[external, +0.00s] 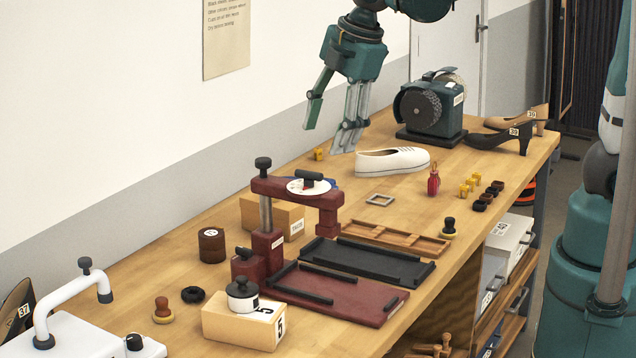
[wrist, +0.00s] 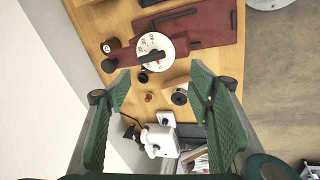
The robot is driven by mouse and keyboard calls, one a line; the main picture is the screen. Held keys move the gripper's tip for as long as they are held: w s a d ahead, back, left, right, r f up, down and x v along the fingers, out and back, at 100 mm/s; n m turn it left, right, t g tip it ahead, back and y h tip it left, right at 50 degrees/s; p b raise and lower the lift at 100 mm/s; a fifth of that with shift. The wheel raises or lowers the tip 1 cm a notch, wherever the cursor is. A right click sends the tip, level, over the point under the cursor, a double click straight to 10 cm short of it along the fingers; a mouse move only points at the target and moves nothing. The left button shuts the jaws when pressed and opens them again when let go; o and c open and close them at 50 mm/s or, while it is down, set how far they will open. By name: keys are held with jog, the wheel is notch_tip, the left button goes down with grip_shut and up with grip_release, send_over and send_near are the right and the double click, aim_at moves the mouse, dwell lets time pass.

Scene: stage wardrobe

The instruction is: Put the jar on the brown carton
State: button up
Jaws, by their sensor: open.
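A small jar (external: 242,297) with a pale lower part and a dark, knobbed lid stands upright on top of the light brown carton (external: 262,330) marked 5, near the front of the bench. In the wrist view the dark jar top (wrist: 180,97) shows over the tan carton (wrist: 176,84), partly bordered by a finger.
A dark red press (external: 264,245) stands behind the jar, with another tan carton (external: 287,220) behind it. A brown round pot (external: 211,246) is to the left. A white machine (external: 85,325), white shoe (external: 392,161) and teal grinder (external: 433,108) also occupy the bench.

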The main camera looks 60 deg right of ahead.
jog(key=s+d+r+m+t, duration=0.1)
jog(key=s+d+m+t, duration=0.2)
jog(key=s+d+m, duration=1.1)
jog(key=shift+s+d+m+t, duration=0.4)
jog(key=shift+s+d, duration=0.15)
jog(key=shift+d, duration=1.8)
